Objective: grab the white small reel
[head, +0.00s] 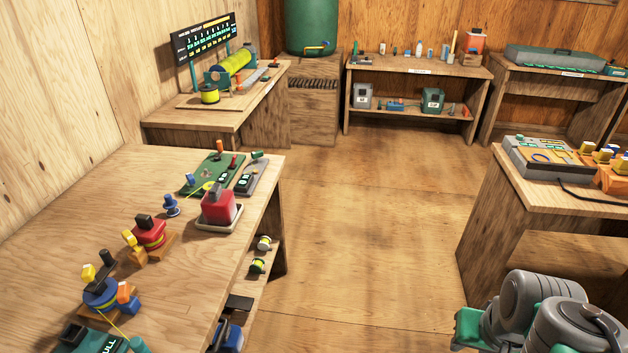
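A small whitish reel (264,242) with a dark middle band sits on the lower shelf of the left workbench (80,200), near its open right side. A second small reel (257,266), with a yellow-green and dark middle, sits just in front of it on the same shelf. Both are too small to tell their exact colours. Grey and green parts of my own arm show at the lower right. My gripper's fingers are not in the picture, and the arm is well apart from both reels.
The left workbench top holds a red block-shaped device (218,207), a red reel (150,234) and a blue reel (100,292). Its top overhangs the shelf. Open wooden floor (350,230) lies between it and the right workbench (540,195). A shelf unit (415,68) stands at the back.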

